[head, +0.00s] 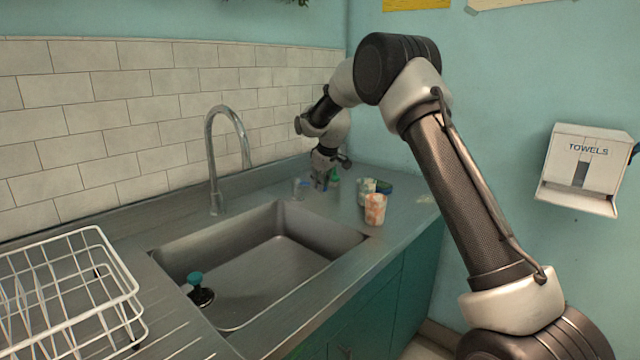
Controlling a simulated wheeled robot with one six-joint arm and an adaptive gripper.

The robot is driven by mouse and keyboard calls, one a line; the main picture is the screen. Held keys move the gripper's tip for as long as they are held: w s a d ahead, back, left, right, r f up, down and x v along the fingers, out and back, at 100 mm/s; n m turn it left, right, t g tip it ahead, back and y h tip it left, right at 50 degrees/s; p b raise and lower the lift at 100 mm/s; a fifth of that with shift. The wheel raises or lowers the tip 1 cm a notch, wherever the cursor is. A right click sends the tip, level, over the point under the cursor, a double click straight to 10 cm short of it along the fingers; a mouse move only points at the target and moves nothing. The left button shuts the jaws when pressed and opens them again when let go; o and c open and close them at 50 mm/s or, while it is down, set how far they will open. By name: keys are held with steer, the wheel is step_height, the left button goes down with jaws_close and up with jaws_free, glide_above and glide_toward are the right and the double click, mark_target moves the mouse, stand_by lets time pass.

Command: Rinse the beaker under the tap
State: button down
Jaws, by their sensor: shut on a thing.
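A small clear beaker (301,188) is at the back right of the sink, on or just above the counter; I cannot tell which. My gripper (320,182) points down at its right side and is shut on it, though the fingers are small and partly dark here. The tap (213,165) is a tall grey gooseneck behind the sink (255,265), to the left of the beaker. Its spout curves over toward the basin, and no water shows.
Right of my gripper stand a green item (334,181), a pale cup (366,187), a dark box (385,187) and an orange-patterned cup (375,210). A teal-topped plug (197,283) is in the basin. A white wire rack (70,290) stands left. A towel dispenser (582,168) hangs right.

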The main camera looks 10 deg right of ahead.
steer(key=shift+a, duration=0.1)
steer(key=shift+s+a+m+h, duration=0.25)
steer(key=shift+s+a+m, duration=0.05)
steer(key=shift+a+m, duration=0.25)
steer(key=shift+s+a+m+h, duration=0.25)
steer(key=shift+a+m, duration=0.15)
steer(key=shift+m, duration=0.15)
steer(key=c, duration=1.5)
jaws_free()
steer(key=shift+o, duration=0.2)
steer(key=v, duration=1.2)
